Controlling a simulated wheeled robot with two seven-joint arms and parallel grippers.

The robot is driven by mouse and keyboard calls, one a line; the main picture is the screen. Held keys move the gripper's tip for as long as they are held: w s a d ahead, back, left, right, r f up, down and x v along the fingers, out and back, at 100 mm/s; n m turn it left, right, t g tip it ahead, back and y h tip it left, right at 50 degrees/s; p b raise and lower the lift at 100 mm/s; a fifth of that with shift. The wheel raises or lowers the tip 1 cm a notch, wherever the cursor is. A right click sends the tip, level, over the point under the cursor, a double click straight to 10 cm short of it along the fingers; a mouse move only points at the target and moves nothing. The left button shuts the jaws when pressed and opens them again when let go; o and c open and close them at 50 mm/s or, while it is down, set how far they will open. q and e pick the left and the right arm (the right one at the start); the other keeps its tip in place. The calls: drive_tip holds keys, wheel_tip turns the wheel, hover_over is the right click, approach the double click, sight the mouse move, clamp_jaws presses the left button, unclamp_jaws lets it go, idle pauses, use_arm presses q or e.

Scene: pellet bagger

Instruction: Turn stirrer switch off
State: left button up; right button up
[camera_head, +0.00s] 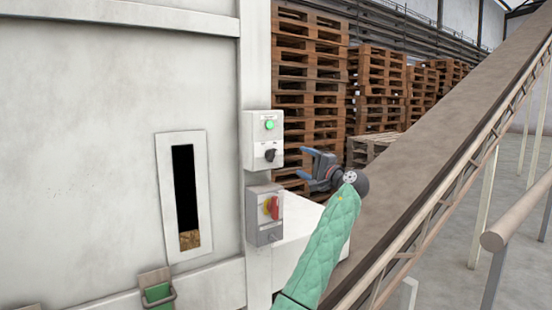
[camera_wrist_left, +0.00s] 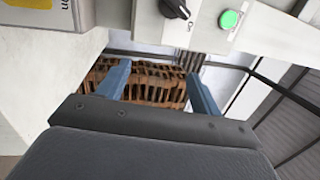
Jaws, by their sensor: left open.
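The stirrer switch appears to be the black rotary knob (camera_head: 270,155) on the white control box (camera_head: 249,140), below a lit green lamp (camera_head: 269,125). The knob also shows at the top of the left wrist view (camera_wrist_left: 175,9), with the green lamp (camera_wrist_left: 229,19) to its right. Its label is too small to read in the head view. My left gripper (camera_head: 306,164) is open and empty, just right of the box and apart from the knob. Its two blue fingers (camera_wrist_left: 160,85) show spread in the left wrist view. My right gripper is in neither view.
A white machine wall with a dark slot window (camera_head: 186,190) stands left. A sloping conveyor (camera_head: 440,160) rises at right. Stacked pallets (camera_head: 310,80) stand behind.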

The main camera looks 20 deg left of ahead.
sight(275, 156)
use_arm(q)
drive_tip(key=a+g+y+p, duration=0.1)
drive_tip(key=a, duration=0.1)
drive_tip(key=s+a+r+m+g+p, duration=0.1)
drive_tip(key=a+g, duration=0.1)
drive_tip(key=a, duration=0.1)
drive_tip(key=s+a+r+m+g+y+p, duration=0.1)
drive_tip(key=a+g+p, duration=0.1)
drive_tip(key=a, duration=0.1)
drive_tip(key=shift+s+a+y, duration=0.2)
drive_tip(key=shift+s+y, duration=0.05)
drive_tip(key=shift+y, duration=0.05)
drive_tip(key=shift+w+a, duration=0.2)
drive_tip(key=shift+a, duration=0.3)
drive_tip(key=shift+f, duration=0.1)
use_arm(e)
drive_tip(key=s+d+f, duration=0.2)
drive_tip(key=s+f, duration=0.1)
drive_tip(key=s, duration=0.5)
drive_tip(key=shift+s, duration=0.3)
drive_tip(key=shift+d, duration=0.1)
use_arm(q)
drive_tip(key=c, duration=1)
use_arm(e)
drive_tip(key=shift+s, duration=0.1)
